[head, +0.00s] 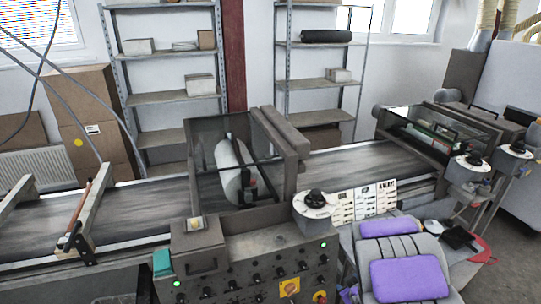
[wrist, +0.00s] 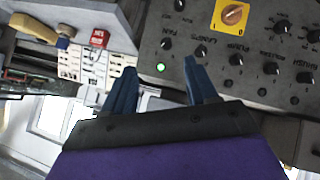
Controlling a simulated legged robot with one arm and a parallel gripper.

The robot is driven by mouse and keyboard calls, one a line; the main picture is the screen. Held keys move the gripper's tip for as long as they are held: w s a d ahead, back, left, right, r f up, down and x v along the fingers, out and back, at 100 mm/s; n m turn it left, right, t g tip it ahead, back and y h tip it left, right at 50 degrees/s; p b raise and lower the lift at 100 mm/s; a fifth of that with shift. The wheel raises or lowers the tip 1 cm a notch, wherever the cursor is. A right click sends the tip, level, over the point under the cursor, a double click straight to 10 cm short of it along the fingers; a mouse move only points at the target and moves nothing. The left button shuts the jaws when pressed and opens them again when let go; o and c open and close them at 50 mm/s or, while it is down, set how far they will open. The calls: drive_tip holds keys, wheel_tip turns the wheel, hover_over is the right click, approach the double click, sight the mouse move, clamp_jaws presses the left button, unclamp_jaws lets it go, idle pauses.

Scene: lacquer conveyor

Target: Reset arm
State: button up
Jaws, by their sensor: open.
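My gripper (wrist: 157,68) shows in the wrist view with its two blue fingers apart and nothing between them. Its dark and purple body fills the bottom of that view. The fingers point toward a grey control panel (wrist: 205,35) with black knobs, a lit green lamp (wrist: 161,68) and a yellow square with an orange rotary switch (wrist: 234,14). I cannot tell from the wrist view whether a fingertip touches the panel. In the head view I cannot make out the fingers.
The conveyor (head: 130,217) runs across the head view, with a roller machine (head: 230,170) over it. A control panel (head: 250,275) stands in front. Metal shelves (head: 175,97) and cardboard boxes (head: 90,120) line the wall. Another machine (head: 440,130) stands at the right.

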drive_tip(key=s+r+m+g+h, duration=0.3)
drive_tip(key=s+r+m+g, duration=0.15)
drive_tip(key=s+r, duration=0.8)
drive_tip(key=s+a+r+g+y, duration=0.1)
drive_tip(key=s+a+r+g, duration=0.1)
drive_tip(key=s, duration=0.6)
drive_tip(key=s+a+r+m+g+y, duration=0.1)
drive_tip(key=s+a+r+g, duration=0.1)
drive_tip(key=s+a+r, duration=0.3)
drive_tip(key=s+a+r+g+y, duration=0.1)
drive_tip(key=s+a+r+g, duration=0.2)
drive_tip(key=s, duration=0.9)
drive_tip(key=shift+a+r, duration=0.55)
drive_tip(key=shift+a, duration=0.1)
drive_tip(key=shift+m, duration=0.25)
